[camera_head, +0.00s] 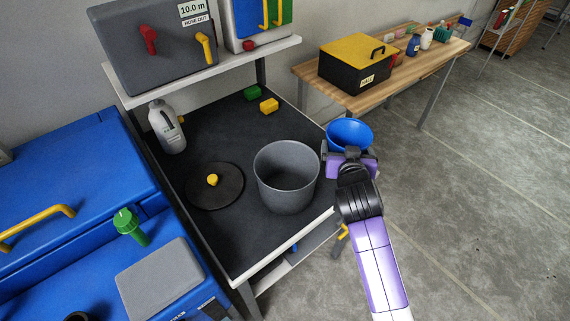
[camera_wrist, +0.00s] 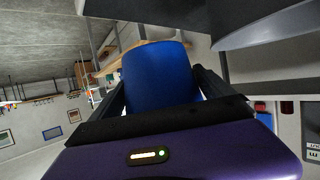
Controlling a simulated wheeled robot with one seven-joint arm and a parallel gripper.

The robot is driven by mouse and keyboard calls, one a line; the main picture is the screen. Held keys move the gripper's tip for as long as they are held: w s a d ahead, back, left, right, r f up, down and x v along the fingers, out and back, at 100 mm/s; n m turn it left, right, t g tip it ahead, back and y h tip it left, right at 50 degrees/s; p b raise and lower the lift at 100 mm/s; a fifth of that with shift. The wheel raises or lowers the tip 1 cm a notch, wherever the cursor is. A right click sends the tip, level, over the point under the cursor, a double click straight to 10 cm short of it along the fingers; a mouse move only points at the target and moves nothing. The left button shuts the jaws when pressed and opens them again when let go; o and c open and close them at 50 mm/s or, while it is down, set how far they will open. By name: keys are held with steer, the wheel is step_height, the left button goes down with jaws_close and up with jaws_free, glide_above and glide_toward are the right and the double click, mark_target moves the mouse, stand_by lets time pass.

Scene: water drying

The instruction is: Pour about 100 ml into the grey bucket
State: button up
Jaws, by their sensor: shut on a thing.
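The grey bucket (camera_head: 286,192) stands open and upright near the front right of the dark-topped bench; its inside looks empty from here. My gripper (camera_head: 348,152) is shut on a blue cup (camera_head: 349,133), to the right of the bucket and near the bench's right edge. In the wrist view the blue cup (camera_wrist: 160,76) sits between my two fingers. Its contents cannot be seen. The cup is apart from the bucket in the head view. A curved grey rim, likely the bucket's (camera_wrist: 272,24), shows at the upper right of the wrist view.
A round black lid (camera_head: 228,190) with a yellow knob lies left of the bucket. A white-grey bottle (camera_head: 166,127) stands behind it. Green and yellow blocks (camera_head: 269,106) lie at the back. A wooden table (camera_head: 393,82) holds a black-and-yellow box (camera_head: 354,68).

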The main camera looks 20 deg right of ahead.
mark_target(329, 141)
steer(key=shift+a+r, duration=0.15)
steer(key=shift+r, duration=0.05)
steer(key=shift+w+a+r+n+h+b, duration=0.25)
steer(key=shift+a+r+n+h+b, duration=0.55)
steer(key=shift+n, duration=0.4)
steer(key=shift+w+a+r+n+h, duration=0.1)
steer(key=shift+a+r+n+h, duration=0.5)
steer(key=shift+r+n, duration=0.2)
steer(key=shift+a+f+b, duration=0.1)
steer(key=shift+f+b, duration=0.15)
steer(key=shift+b, duration=0.2)
steer(key=shift+w+a+n+t+h+b, duration=0.1)
steer(key=shift+a+n+t+h+b, duration=0.3)
steer(key=shift+n, duration=0.1)
steer(key=shift+a+r+n+h+p, duration=0.1)
steer(key=shift+r+n+h+p, duration=0.25)
steer(key=shift+r+n, duration=0.25)
steer(key=shift+a+n, duration=0.1)
steer(key=shift+n, duration=0.2)
steer(key=shift+f+n+t+h+b, duration=0.1)
steer(key=shift+n+t+h+b, duration=0.3)
steer(key=shift+n, duration=0.2)
steer(key=shift+a+r, duration=0.1)
steer(key=shift+r, duration=0.15)
